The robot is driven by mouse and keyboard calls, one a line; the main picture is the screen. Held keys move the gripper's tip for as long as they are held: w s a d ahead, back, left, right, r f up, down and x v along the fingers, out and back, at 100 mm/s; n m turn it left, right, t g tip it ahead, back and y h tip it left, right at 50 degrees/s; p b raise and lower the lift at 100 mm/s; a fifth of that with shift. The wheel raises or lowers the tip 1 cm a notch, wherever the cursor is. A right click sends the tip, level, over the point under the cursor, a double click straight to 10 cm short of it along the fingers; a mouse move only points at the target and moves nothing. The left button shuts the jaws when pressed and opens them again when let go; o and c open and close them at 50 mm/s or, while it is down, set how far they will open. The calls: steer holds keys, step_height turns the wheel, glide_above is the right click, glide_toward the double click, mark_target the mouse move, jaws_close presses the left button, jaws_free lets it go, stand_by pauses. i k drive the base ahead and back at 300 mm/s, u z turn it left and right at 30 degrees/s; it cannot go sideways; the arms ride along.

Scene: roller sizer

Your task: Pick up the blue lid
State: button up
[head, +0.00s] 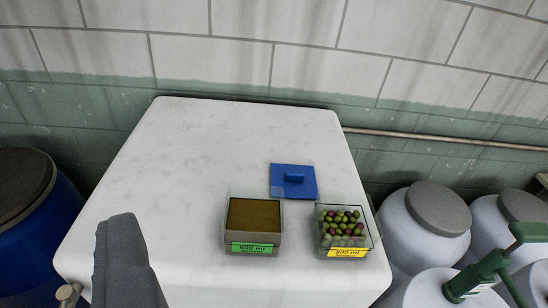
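A grey part that looks like one finger of my gripper (124,262) shows at the lower left, in front of the table and well left of the lid. I see no second finger, so its opening cannot be told. Nothing shows held in it.
A container of brown content with a green label (253,247) and one of olives with a yellow label (347,252) stand near the front right. The table's (190,170) left and back are clear. A blue barrel (35,225) stands left; white drums (425,225) stand right.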

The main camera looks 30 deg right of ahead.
mark_target(297, 182)
steer(key=z, duration=0.45)
steer(key=i, duration=1)
steer(key=z, duration=0.8)
